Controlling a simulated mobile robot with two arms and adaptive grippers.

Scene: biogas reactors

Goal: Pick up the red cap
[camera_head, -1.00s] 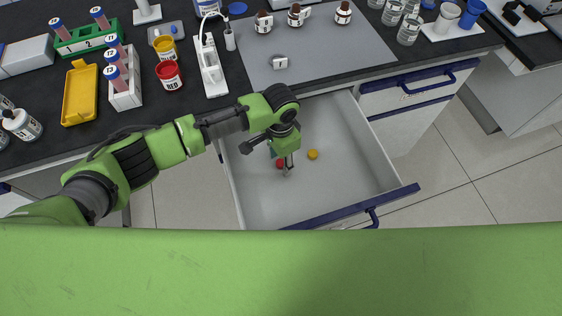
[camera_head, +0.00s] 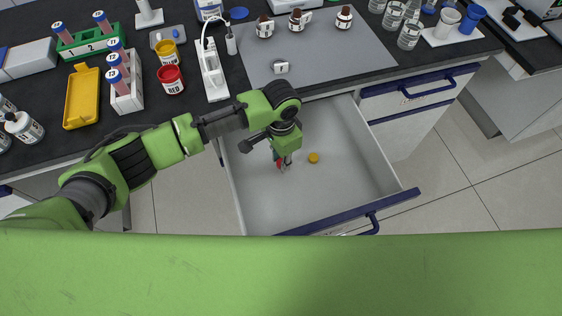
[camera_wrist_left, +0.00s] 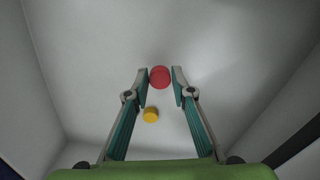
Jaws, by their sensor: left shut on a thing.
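The red cap (camera_wrist_left: 160,77) is a round red disc, seen in the left wrist view between the two fingertips. In the head view a small part of the red cap (camera_head: 279,164) shows beside the fingers, inside the open drawer (camera_head: 325,196). My left gripper (camera_head: 284,166) reaches down into the drawer and is shut on the red cap; its fingertips also show in the left wrist view (camera_wrist_left: 160,74). I cannot tell whether the cap touches the drawer floor. My right gripper is not in view.
A yellow cap (camera_head: 313,158) lies on the drawer floor, right of the gripper; the left wrist view also shows it (camera_wrist_left: 151,115). The drawer walls surround the gripper. The counter behind holds a grey mat (camera_head: 330,52), a red-lidded jar (camera_head: 169,77) and a yellow tray (camera_head: 82,98).

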